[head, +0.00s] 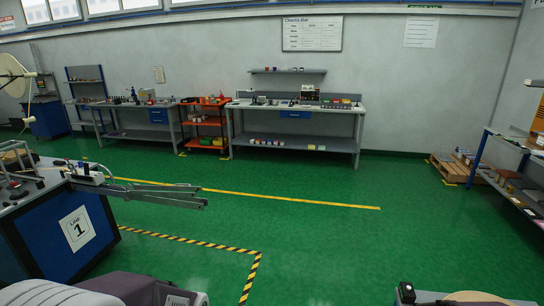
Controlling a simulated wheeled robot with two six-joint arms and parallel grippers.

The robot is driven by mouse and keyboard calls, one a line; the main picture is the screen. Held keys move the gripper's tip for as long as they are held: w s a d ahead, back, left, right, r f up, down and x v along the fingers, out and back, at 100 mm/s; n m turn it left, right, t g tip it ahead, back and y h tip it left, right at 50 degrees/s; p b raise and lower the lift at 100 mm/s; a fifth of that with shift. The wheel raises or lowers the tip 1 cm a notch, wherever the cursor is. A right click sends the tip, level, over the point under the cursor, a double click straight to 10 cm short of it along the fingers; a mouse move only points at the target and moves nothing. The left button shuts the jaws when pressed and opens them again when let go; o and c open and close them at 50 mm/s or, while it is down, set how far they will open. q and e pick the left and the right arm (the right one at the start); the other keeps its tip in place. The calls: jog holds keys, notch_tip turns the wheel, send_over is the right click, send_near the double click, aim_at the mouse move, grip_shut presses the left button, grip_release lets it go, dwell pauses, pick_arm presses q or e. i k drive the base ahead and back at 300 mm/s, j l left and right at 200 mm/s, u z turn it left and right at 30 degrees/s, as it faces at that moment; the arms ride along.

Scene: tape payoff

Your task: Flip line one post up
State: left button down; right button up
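A white block (88,176) sits at the post's near end on the station's top. Nothing is seen holding the post. Neither of my grippers can be made out. Grey and dark parts at the lower left look like my own arm, with its end out of frame.
Yellow-black striped tape (200,243) marks the floor near the station. A tan disc (475,297) and a small black part show at the bottom right edge. Workbenches (295,118) and an orange cart (205,125) stand along the back wall. The middle floor is clear.

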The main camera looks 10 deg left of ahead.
aim_at(185, 188)
jog(key=i, duration=3.5)
jog(key=i+l+u, duration=0.1)
jog(key=i+u, duration=0.3)
jog(key=i+l+u, duration=0.35)
jog(key=i, duration=0.2)
jog(key=j+u, duration=0.1)
jog(key=u, duration=2.45)
